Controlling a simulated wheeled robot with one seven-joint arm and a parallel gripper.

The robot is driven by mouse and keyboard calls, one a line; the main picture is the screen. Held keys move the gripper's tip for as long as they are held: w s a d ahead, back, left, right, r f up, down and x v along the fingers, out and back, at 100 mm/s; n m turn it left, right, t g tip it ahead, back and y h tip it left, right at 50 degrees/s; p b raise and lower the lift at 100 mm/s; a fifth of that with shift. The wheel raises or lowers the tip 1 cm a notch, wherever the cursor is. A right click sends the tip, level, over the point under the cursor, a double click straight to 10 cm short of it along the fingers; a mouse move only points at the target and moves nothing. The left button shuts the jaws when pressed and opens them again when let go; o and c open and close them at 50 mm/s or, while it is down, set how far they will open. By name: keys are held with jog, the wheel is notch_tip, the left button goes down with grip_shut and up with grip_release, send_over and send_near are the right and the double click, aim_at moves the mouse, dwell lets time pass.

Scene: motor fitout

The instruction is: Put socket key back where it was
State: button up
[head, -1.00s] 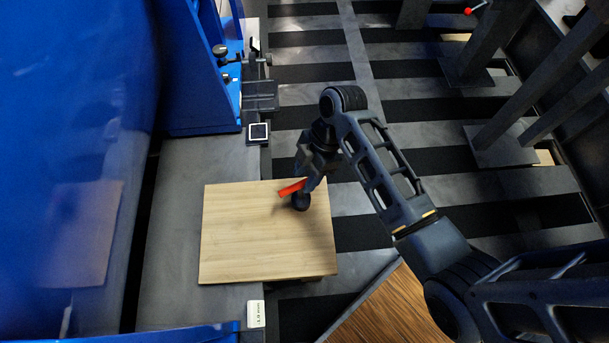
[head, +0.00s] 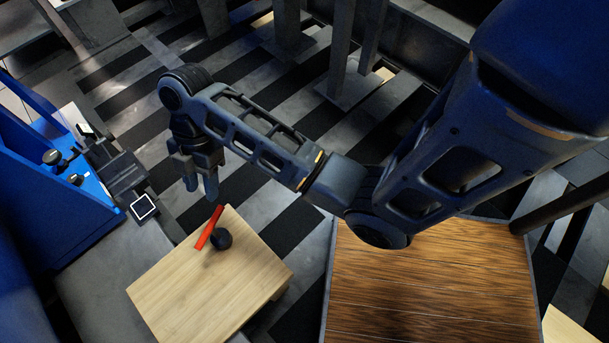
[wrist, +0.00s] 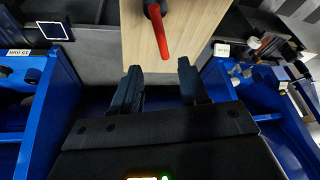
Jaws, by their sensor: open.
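The socket key has a red handle (head: 209,228) and a round black head (head: 221,239). It rests on the pale wooden board (head: 190,290), near the board's far edge. My gripper (head: 200,188) is open and empty, beyond that edge and apart from the key. In the wrist view, the red handle (wrist: 161,38) points toward the gap between my fingers (wrist: 159,70). The black head is partly cut off at the top of that view. Nothing is between the fingertips.
A brown wood-topped surface (head: 430,290) lies right of the board. A blue stand (head: 75,205) with black clamps and a small square plate (head: 143,207) stands at the left. Striped floor lies behind. Blue bins (wrist: 55,115) flank my gripper in the wrist view.

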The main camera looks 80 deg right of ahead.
jog(key=s+a+f+m+t+h, duration=0.3)
jog(key=s+a+m+t, duration=0.4)
jog(key=s+a+m, duration=0.3)
jog(key=s+d+r+m+t, duration=0.2)
jog(key=s+r+t, duration=0.1)
jog(key=s+r, duration=0.5)
jog(key=s+d+r+m+t+h, duration=0.1)
jog(key=s+d+r+m+t, duration=0.1)
jog(key=s+r, duration=0.5)
notch_tip(320, 180, up, 6)
jog(key=shift+s+d+r+m+t+h, duration=0.3)
jog(key=shift+s+m+t, duration=0.15)
jog(key=shift+t, duration=0.75)
jog(key=shift+f, duration=0.1)
